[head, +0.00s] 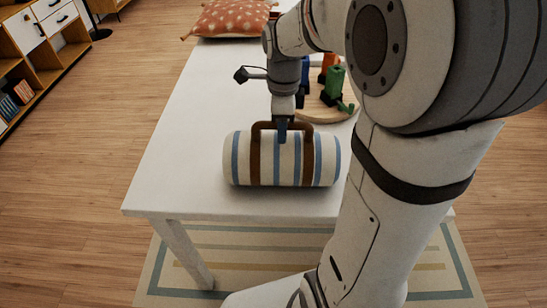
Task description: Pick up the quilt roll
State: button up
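The quilt roll (311,173) is a cream cylinder with blue stripes and brown straps joined by a brown handle (262,126). It lies on its side on the white table (190,150), near the table's front edge. My gripper (282,134) points down at the middle of the handle, at the top of the roll. Only a narrow dark finger shape shows there, so I cannot tell whether it is closed on the handle.
A round wooden board (318,114) with green, blue and orange objects stands just behind the roll. An orange patterned cushion (230,18) lies at the table's far end. The table's left side is clear. A shelf unit (45,55) stands at far left.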

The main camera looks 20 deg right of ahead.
grip_shut()
dwell(1.2)
